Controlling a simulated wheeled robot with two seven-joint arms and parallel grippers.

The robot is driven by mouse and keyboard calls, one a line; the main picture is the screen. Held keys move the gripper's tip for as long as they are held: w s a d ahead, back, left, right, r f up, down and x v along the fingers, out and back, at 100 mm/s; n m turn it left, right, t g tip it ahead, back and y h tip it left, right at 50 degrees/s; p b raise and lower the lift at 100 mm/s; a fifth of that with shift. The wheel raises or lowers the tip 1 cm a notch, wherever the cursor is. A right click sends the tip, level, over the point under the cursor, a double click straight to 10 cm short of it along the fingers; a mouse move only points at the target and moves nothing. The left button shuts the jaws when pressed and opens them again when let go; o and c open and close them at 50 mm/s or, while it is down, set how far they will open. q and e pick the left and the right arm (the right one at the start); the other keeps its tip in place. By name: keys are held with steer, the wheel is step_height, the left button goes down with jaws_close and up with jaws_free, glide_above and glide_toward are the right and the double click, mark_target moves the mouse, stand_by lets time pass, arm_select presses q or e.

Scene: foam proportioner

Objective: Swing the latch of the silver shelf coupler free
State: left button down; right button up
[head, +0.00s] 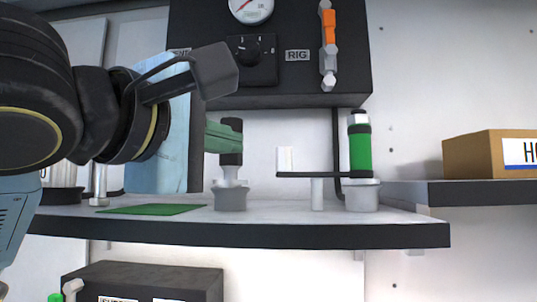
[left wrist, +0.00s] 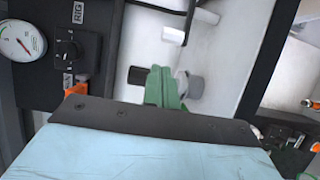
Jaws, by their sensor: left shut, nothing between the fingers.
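My left gripper (head: 226,138) comes in from the left with its green fingers shut and empty. In the head view the fingers pass in front of a black-topped upright fitting (head: 231,160) on a grey base; contact cannot be told. To the right, a grey-silver coupler (head: 362,195) on the shelf holds an upright green cylinder (head: 360,152). A dark flat latch bar (head: 305,175) extends left from it above a thin post, with a pale upright tab (head: 285,158) at its end. The tab shows beyond the shut fingers (left wrist: 160,72) in the left wrist view (left wrist: 174,35). My right gripper is not in view.
The dark-edged shelf (head: 330,236) carries the fittings and a green mat (head: 153,210). A black panel (head: 290,80) with a gauge and knob hangs above. A cardboard box (head: 490,155) sits on the right shelf. A black box (head: 145,280) stands below.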

arm_select(q)
steer(key=shift+s+r, duration=0.1)
steer(key=shift+s, duration=0.6)
steer(key=shift+w+d, duration=0.1)
steer(key=shift+w, duration=0.3)
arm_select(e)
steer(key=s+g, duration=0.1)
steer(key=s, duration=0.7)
arm_select(q)
steer(key=p+x, duration=0.2)
steer(key=x, duration=0.1)
steer(key=shift+w+d+r, duration=0.15)
steer(key=shift+w, duration=0.15)
steer(key=p+x, duration=0.1)
steer(key=x, duration=0.3)
steer(key=shift+w, duration=0.25)
steer(key=shift+w+d+p, duration=0.35)
steer(key=shift+w+p, duration=0.1)
steer(key=shift+w, duration=0.05)
steer(key=shift+w+f, duration=0.1)
steer(key=shift+f, duration=0.1)
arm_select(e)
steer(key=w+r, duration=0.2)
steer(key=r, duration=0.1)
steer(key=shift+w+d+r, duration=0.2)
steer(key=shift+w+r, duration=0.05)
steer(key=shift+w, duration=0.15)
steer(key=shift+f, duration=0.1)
